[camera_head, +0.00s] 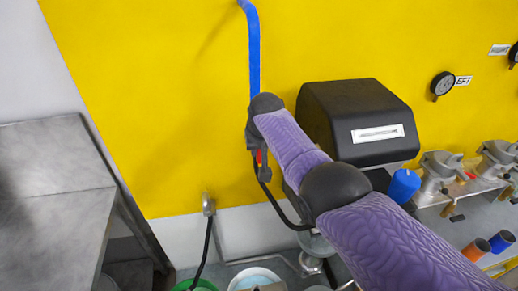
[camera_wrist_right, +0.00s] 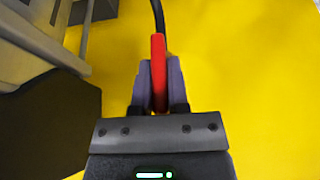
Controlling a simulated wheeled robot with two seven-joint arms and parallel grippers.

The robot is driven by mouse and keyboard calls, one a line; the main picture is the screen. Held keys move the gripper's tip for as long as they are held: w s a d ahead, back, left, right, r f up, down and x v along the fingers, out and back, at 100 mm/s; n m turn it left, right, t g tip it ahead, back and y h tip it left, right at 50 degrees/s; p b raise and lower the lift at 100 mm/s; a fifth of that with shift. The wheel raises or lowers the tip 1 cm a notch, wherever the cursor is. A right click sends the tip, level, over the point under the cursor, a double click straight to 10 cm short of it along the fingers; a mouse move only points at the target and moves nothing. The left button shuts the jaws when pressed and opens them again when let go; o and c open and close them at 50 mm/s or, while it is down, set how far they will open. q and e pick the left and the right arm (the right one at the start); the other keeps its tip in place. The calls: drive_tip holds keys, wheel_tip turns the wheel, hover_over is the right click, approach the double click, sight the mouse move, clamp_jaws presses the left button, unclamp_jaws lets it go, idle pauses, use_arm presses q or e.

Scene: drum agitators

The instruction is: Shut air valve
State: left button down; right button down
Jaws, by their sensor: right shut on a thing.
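The air valve shows as a red handle (camera_wrist_right: 158,75) in the right wrist view, in line with a dark hose above it. My right gripper (camera_wrist_right: 158,88) has its two fingers on either side of the red handle and is shut on it. In the head view, a small part of the red handle (camera_head: 259,157) shows beside my right gripper (camera_head: 262,165), below the blue pipe (camera_head: 254,60). The valve body is mostly hidden behind my right wrist. My left gripper is not in view.
A black box with a white label (camera_head: 350,115) is on the yellow wall right of the valve. A grey metal table (camera_head: 55,165) stands at the left. Black hoses hang below, above several buckets (camera_head: 255,278). Gauges (camera_head: 443,84) and metal fittings are at the right.

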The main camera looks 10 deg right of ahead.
drive_tip(key=shift+y, duration=0.3)
drive_tip(key=shift+d+y+p, duration=0.1)
drive_tip(key=shift+y+p, duration=0.3)
drive_tip(key=shift+y, duration=0.2)
drive_tip(key=shift+m+y, duration=0.4)
drive_tip(key=shift+y, duration=0.3)
drive_tip(key=shift+d+f+y+b, duration=0.15)
drive_tip(key=shift+y+b, duration=0.45)
drive_tip(key=shift+y, duration=0.3)
drive_tip(key=shift+m+y+b, duration=0.3)
drive_tip(key=shift+y+b, duration=0.35)
drive_tip(key=shift+y, duration=0.15)
drive_tip(key=c, duration=0.6)
unclamp_jaws()
